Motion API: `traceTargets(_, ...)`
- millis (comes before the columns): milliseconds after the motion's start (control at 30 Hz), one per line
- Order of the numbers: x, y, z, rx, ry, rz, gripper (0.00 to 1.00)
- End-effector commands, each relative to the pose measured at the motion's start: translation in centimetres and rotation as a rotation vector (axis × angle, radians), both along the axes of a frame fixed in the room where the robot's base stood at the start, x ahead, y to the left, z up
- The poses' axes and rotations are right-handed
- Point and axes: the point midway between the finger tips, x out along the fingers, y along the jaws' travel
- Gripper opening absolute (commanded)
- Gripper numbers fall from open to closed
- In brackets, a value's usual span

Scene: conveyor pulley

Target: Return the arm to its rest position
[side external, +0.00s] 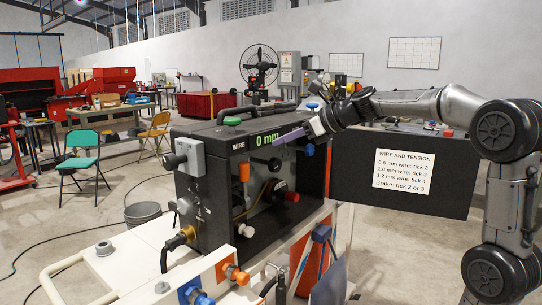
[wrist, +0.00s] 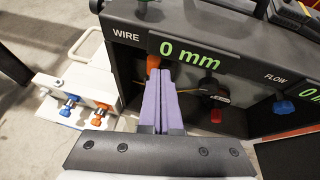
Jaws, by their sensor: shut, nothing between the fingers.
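My gripper (side external: 290,136) is shut and empty, with its two purple fingers side by side. In the side external view it reaches in from the right at the height of the top edge of the black wire feeder box (side external: 210,210). In the wrist view the gripper (wrist: 160,75) points at the front of the box, just below the green "0 mm" display (wrist: 190,54). An orange knob (wrist: 153,63) is partly hidden behind the fingertips. I cannot tell whether the fingertips touch the box.
A blue knob (wrist: 283,107) sits on the box front, right of my fingers. A white bench (side external: 130,255) with blue and orange connectors lies below. A black panel (side external: 425,165) with a wire and tension sign stands behind my arm. Open floor lies further left.

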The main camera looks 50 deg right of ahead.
Motion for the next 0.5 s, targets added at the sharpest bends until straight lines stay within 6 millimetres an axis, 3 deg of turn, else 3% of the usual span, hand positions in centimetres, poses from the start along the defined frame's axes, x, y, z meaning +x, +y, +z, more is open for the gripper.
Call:
traceTargets(133, -1.2, -0.4, 1.8, 0.0, -0.001, -0.002, 0.0)
traceTargets(367, -1.8, -0.5, 2.8, 0.001, 0.002, -0.001, 0.0)
traceTargets(500, -1.8, 0.9, 3.3, -0.005, -0.008, 0.025, 0.0)
